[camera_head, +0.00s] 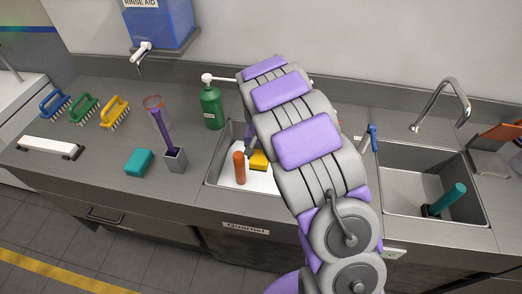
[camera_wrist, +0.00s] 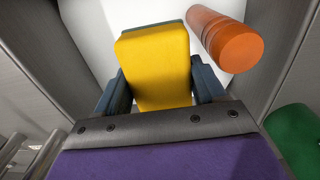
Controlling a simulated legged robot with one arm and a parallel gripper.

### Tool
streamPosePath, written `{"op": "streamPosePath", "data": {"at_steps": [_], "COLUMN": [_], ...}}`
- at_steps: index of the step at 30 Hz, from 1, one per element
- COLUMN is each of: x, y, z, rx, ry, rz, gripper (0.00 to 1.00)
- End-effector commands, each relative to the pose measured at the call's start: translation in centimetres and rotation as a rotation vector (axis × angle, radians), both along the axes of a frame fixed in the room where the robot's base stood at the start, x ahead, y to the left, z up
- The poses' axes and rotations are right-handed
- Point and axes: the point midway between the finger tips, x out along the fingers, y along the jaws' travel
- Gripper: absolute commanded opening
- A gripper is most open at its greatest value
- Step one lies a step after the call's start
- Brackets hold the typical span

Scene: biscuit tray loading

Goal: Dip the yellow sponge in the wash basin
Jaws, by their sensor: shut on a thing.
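The yellow sponge (camera_wrist: 157,65) is gripped between the two dark fingers of my gripper (camera_wrist: 160,88) in the wrist view. In the head view the sponge (camera_head: 259,160) shows beside my arm, over or in the left basin (camera_head: 212,172). The basin has a white bottom or contents. I cannot tell whether the sponge touches it. My arm hides the right part of this basin and most of my gripper.
An orange cylinder (camera_head: 239,168) stands in the left basin close to the sponge; it also shows in the wrist view (camera_wrist: 226,40). A green bottle (camera_head: 211,108) stands behind. A teal sponge (camera_head: 138,163) lies left. The right sink (camera_head: 400,160) holds a teal-handled tool (camera_head: 448,199).

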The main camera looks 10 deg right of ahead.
Motion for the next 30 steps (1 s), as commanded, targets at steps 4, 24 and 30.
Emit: {"op": "streamPosePath", "data": {"at_steps": [4,24,30], "x": [0.0,-0.1,0.0], "y": [0.0,0.0,0.0], "z": [-1.4,-7.5,-9.2], "rx": [0.0,0.001,0.001], "ry": [0.001,0.003,0.001], "rz": [0.001,0.0,0.0], "gripper": [0.45,0.45,0.45]}}
